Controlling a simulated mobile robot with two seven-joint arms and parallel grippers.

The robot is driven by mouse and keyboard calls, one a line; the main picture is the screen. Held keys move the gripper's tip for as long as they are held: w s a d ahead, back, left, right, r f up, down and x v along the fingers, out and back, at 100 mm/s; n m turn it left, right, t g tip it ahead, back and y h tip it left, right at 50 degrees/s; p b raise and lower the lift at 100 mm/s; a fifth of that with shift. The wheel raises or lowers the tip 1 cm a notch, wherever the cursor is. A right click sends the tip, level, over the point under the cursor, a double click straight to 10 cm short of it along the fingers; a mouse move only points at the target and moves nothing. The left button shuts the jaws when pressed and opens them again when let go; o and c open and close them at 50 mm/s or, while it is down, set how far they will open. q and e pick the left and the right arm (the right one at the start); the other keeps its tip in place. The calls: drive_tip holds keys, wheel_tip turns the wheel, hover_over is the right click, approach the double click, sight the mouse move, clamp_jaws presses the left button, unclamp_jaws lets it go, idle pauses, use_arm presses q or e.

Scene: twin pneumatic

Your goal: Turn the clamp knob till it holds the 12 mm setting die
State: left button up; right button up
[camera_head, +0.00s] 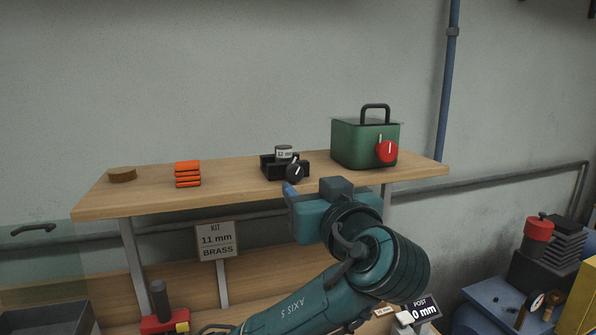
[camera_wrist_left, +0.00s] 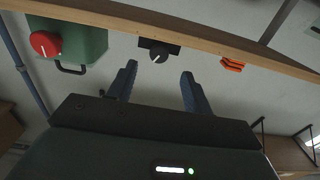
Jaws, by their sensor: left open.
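The clamp is a black block (camera_head: 270,168) on the wooden shelf, with a round black clamp knob (camera_head: 294,172) on its front. A white line on the knob points up and to the right. The grey setting die (camera_head: 284,148), with a pale label that seems to read 12 mm, stands upright in the clamp. My left gripper (camera_head: 293,190) is open and empty, just below and in front of the knob. In the left wrist view the clamp knob (camera_wrist_left: 159,56) shows beyond the two spread fingers (camera_wrist_left: 158,73), apart from them. My right gripper is out of view.
A green box (camera_head: 350,148) with a red knob (camera_head: 387,151) and a handle stands to the right of the clamp. Orange blocks (camera_head: 187,174) and a brown disc (camera_head: 122,175) lie to the left. The shelf's front edge (camera_head: 240,199) runs close to my gripper.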

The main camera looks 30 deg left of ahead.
sight(296, 175)
use_arm(q)
drive_tip(key=x, duration=0.5)
drive_tip(key=shift+w+a+r+p, duration=0.1)
drive_tip(key=shift+w+a+p, duration=0.15)
drive_tip(key=shift+p, duration=0.15)
drive_tip(key=shift+x, duration=0.9)
